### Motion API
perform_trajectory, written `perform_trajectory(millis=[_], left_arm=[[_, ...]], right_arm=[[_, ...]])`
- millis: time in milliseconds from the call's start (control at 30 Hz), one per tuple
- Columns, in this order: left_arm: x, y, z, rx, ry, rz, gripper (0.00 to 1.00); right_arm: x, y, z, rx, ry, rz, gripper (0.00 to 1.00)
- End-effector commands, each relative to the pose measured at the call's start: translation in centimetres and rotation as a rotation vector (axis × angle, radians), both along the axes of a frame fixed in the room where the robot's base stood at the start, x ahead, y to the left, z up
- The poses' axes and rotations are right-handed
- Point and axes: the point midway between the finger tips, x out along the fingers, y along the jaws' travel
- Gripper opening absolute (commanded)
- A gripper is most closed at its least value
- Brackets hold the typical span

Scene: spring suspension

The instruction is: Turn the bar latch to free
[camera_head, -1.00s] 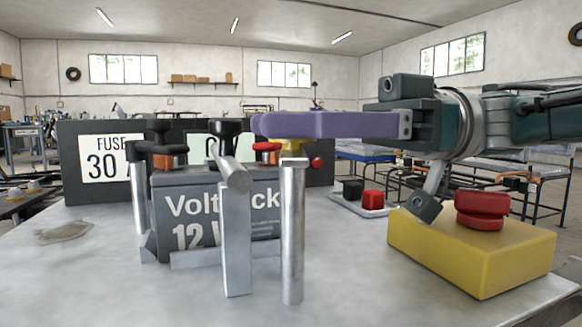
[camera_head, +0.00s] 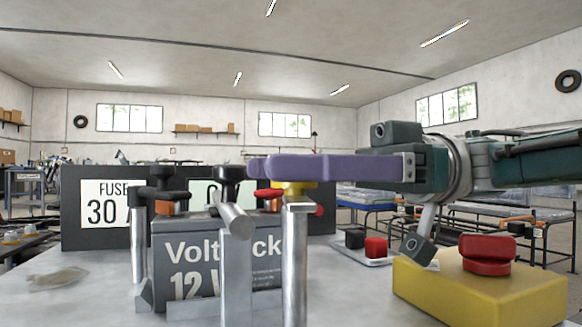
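A grey battery (camera_head: 185,225) marked "Volt" and "12" stands on the table behind metal parts. In front of it, a slanted round metal bar (camera_head: 237,221) sits on an upright flat metal piece (camera_head: 236,275); I take this to be the bar latch. A round metal post (camera_head: 296,260) stands just right of it, and another post (camera_head: 137,245) stands at the left. My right gripper (camera_head: 252,168) reaches in from the right, its purple fingers pointing left, above the right post. The fingers overlap side-on, so their gap is hidden. My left gripper is out of view.
A yellow box (camera_head: 475,295) with a red button (camera_head: 487,255) stands at the front right. A small plate with a black and a red block (camera_head: 376,247) lies behind it. A dark fuse panel (camera_head: 75,215) stands behind the battery. The table's left front is mostly clear.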

Motion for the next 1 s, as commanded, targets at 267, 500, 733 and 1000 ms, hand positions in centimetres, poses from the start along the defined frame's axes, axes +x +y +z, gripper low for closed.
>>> perform_trajectory(millis=[267,500,733,1000], left_arm=[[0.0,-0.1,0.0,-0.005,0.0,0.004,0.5],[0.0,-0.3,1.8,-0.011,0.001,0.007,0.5],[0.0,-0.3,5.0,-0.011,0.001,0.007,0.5],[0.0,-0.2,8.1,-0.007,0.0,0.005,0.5]], right_arm=[[0.0,-0.1,-0.1,-0.002,0.0,-0.002,0.73],[0.1,-0.1,2.8,-0.001,-0.003,-0.004,0.73],[0.0,-0.1,9.0,-0.001,-0.003,-0.002,0.73],[0.0,0.0,16.0,-0.001,-0.003,-0.002,0.73]])
